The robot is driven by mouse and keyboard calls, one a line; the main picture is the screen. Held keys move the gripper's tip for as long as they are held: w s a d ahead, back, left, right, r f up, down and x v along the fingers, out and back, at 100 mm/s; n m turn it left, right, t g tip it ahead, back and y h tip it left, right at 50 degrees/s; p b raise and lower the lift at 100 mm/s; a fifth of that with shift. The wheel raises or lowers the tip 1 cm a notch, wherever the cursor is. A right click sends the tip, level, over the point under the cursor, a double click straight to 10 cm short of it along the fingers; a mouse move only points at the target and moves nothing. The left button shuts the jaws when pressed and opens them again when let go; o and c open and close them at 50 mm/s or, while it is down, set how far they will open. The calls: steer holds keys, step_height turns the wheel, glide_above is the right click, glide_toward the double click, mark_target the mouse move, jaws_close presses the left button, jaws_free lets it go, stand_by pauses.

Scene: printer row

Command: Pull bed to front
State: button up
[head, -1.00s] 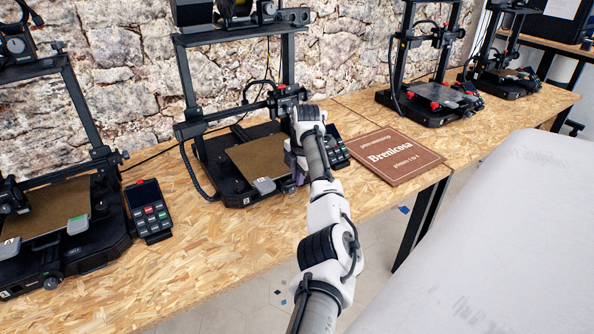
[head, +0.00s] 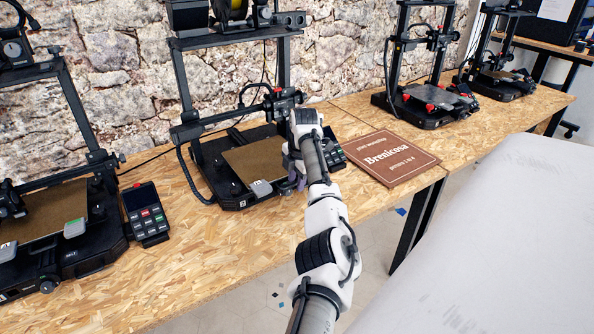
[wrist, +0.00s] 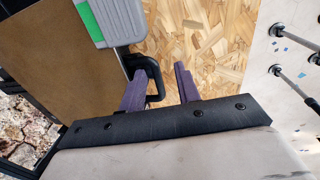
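The brown bed (head: 262,163) lies on the black printer (head: 240,197) in the middle of the head view, with a grey tab (head: 261,188) at its front edge. In the wrist view the bed (wrist: 65,65) fills the upper left, beside the grey and green tab (wrist: 110,22). A black looped handle (wrist: 155,72) sticks out near the tab. My gripper (wrist: 160,88) has its purple fingers apart. The handle's bar sits between them, close to the left finger; contact is unclear. In the head view my gripper (head: 297,180) is at the bed's front right corner, partly hidden by my arm.
Another printer with a keypad (head: 147,215) stands at left, and more printers (head: 425,100) stand at right. A brown sign (head: 392,158) lies on the wooden table (head: 215,245) right of my arm. A stone wall (head: 130,70) is behind. The table front is clear.

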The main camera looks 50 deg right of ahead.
step_height(320, 180, up, 14)
steer(key=s+b, duration=0.2)
steer(key=shift+s+a+f, duration=0.15)
steer(key=shift+a, duration=0.1)
stand_by(0.4)
